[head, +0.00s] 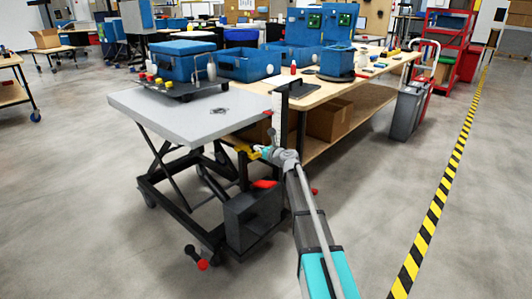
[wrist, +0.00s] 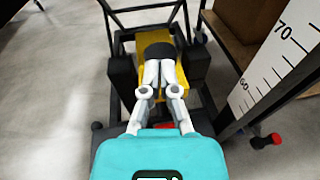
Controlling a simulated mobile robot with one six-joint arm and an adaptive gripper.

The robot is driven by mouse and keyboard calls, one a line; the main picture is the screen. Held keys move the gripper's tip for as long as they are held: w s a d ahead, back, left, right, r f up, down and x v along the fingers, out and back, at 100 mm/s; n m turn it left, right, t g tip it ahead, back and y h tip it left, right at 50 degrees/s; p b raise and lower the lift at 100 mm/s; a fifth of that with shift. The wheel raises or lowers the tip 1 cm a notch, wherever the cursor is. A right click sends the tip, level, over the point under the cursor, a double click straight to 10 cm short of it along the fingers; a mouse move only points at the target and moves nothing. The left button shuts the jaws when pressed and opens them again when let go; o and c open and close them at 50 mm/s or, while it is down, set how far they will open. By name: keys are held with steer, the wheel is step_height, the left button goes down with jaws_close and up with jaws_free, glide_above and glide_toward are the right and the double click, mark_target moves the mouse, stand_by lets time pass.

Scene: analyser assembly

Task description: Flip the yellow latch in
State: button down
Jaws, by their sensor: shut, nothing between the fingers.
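The yellow latch (wrist: 148,82) is in the middle of the wrist view, between black frame parts of the lift table, with a dark rounded part on it. In the head view the yellow latch (head: 242,147) shows under the near right edge of the table's grey top. My gripper (wrist: 160,68) is shut and empty, its fingertips over the latch at the dark part. I cannot tell whether they touch. In the head view my gripper (head: 258,152) is beside the latch, partly hidden by my wrist.
The grey-topped lift table (head: 180,112) carries a blue case (head: 185,62) on a dark tray. A scale post (head: 277,120) stands close to my gripper, also in the wrist view (wrist: 280,70). A wooden workbench (head: 340,92) stands behind. The floor to the right is clear.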

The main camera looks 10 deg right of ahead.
steer(key=shift+w+a, duration=0.25)
steer(key=shift+w, duration=0.1)
steer(key=p+v, duration=0.2)
steer(key=v, duration=1.2)
steer(key=shift+s+d, duration=0.1)
steer(key=shift+s, duration=0.05)
